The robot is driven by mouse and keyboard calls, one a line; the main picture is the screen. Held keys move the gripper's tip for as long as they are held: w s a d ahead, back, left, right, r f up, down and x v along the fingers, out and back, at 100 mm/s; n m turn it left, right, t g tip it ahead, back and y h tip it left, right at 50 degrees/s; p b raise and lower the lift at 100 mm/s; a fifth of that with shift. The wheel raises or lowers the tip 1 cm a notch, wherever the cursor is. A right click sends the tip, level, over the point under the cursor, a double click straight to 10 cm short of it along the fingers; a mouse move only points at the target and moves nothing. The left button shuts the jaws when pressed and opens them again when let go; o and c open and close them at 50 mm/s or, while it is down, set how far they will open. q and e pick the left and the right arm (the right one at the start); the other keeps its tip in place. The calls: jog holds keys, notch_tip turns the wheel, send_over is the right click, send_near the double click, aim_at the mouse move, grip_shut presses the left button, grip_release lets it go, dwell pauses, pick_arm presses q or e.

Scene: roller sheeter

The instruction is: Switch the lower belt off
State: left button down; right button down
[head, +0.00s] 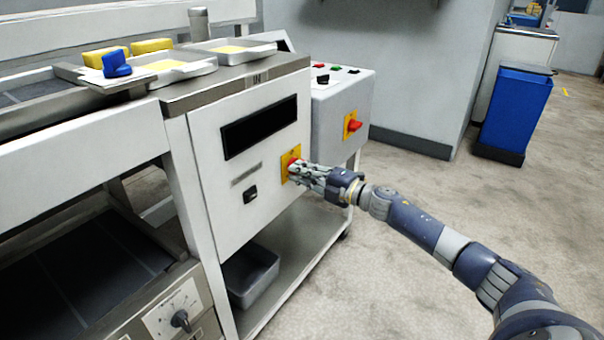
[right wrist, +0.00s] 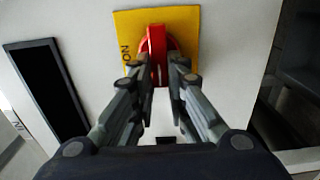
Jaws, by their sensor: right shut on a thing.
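A red rotary switch knob (right wrist: 157,42) sits on a yellow plate (right wrist: 129,24) on the white front panel (head: 215,160) below a dark display. The letters ON show at the plate's left edge in the right wrist view. The knob's bar stands vertical there. My right gripper (right wrist: 158,72) is shut on this knob, one finger on each side. In the head view the gripper (head: 296,169) hides much of the knob and part of the plate (head: 285,157). The lower belt (head: 90,270) is a dark surface at bottom left. My left gripper is not in view.
A second red switch (head: 354,126) on a yellow plate is on the grey box behind. Trays (head: 185,70) and yellow and blue pieces (head: 117,64) lie on top. A grey bin (head: 250,275) stands on the low shelf. Floor to the right is clear up to a blue bin (head: 515,108).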

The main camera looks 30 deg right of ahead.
jog(key=shift+f, duration=0.1)
dwell(0.4)
jog(key=c, duration=1.6)
grip_release()
jog(key=shift+s, duration=0.1)
jog(key=shift+v, duration=5.9)
